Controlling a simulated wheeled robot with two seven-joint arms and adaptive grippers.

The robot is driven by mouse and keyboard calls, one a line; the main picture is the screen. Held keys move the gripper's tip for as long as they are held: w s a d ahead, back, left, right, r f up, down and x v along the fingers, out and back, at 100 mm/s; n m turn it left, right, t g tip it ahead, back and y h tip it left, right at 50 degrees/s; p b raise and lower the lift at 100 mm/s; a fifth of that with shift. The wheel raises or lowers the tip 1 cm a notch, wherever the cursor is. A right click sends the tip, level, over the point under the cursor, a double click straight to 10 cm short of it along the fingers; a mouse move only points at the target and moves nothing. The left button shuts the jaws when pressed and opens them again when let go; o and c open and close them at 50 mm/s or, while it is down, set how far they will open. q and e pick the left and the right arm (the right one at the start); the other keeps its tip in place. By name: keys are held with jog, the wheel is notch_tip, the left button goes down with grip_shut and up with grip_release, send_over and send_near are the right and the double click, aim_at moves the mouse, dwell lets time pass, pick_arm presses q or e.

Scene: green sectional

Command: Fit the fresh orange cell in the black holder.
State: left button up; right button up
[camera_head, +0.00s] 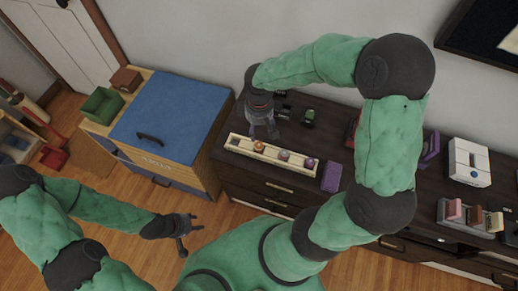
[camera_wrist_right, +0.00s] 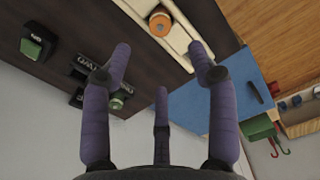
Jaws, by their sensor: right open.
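The orange cell (camera_head: 259,147) stands at the left part of a long cream tray (camera_head: 235,145) on the dark cabinet; it also shows at the top of the right wrist view (camera_wrist_right: 160,22). My right gripper (camera_head: 263,132) is open and empty, just behind and above it. The black holder (camera_head: 283,112) lies behind the tray, partly hidden by my gripper. In the right wrist view the holder (camera_wrist_right: 92,68) has pale lettering and a green-ended piece (camera_wrist_right: 117,101) at it. My left gripper (camera_head: 186,233) is open and empty over the floor, away from the cabinet.
The tray also holds other round cells (camera_head: 284,155). A purple box (camera_head: 332,176) stands at its right end. A small black-and-green object (camera_head: 308,117) is right of the holder. A blue-topped cabinet (camera_head: 175,115) with a green bin (camera_head: 102,105) is at left.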

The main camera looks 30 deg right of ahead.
jog(key=f, duration=0.1)
jog(key=b, duration=0.2)
send_over(259, 145)
notch_tip(259, 145, down, 5)
jog(key=shift+d+r, duration=0.15)
notch_tip(259, 145, down, 5)
jog(key=shift+b, duration=1.2)
jog(key=shift+c, duration=0.3)
grip_shut()
